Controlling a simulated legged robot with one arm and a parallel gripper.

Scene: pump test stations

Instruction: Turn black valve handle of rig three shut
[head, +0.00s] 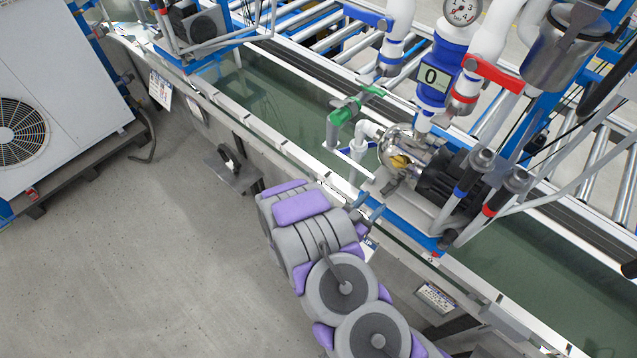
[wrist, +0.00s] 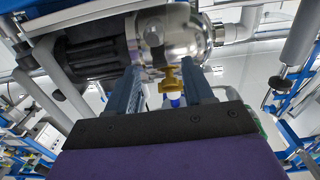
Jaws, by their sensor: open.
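I cannot make out a black valve handle for certain in either view, nor a number naming rig three. The near rig has a steel pump (head: 397,150) with a black motor (head: 450,178) and a green valve handle (head: 355,104) on its pipe. A red handle (head: 490,73) and a blue handle (head: 365,14) sit higher up. My gripper (head: 366,207) is at the rig's front edge, below the pump. In the wrist view its two fingers are apart, with a brass-coloured fitting (wrist: 170,78) showing between them, under the steel pump (wrist: 178,35). Contact cannot be told.
A long water trough (head: 270,105) with a metal rim runs under the rigs. A black-and-grey bracket (head: 232,170) juts from its front. A roller conveyor (head: 310,45) lies behind. A fan unit (head: 50,95) stands at left. The grey floor (head: 130,260) between is clear.

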